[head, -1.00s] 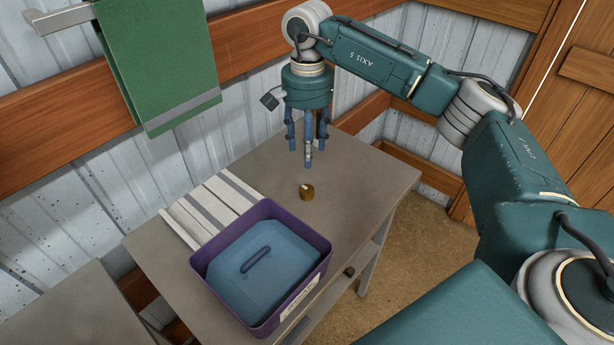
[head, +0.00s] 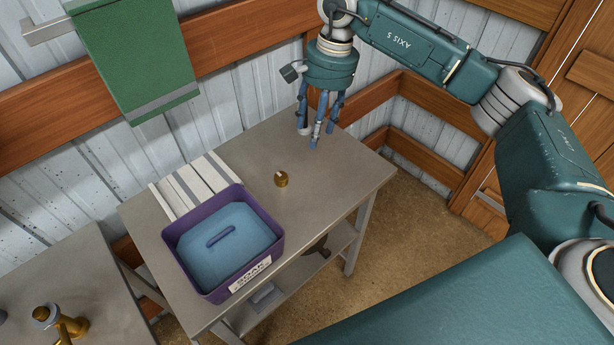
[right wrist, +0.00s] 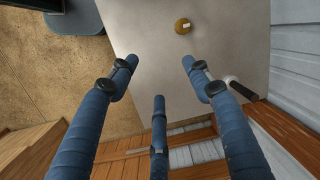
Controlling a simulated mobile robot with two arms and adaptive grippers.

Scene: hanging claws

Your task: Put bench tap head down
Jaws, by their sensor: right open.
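A small brass piece, which looks like the tap head (head: 281,179), stands on the grey bench (head: 330,185) to the right of the purple tub. It also shows as a round brass disc near the top of the right wrist view (right wrist: 183,25). My right gripper (head: 314,140) hangs over the bench's back right part, fingers pointing down. Its three blue fingers are spread and empty, apart from the brass piece, in the right wrist view (right wrist: 158,72). My left gripper is in neither view.
A purple tub (head: 270,262) of blue liquid with a bar-like shape in it stands on the bench front. A brass tap (head: 62,325) is on another bench at lower left. A green towel (head: 135,60) hangs on the wall.

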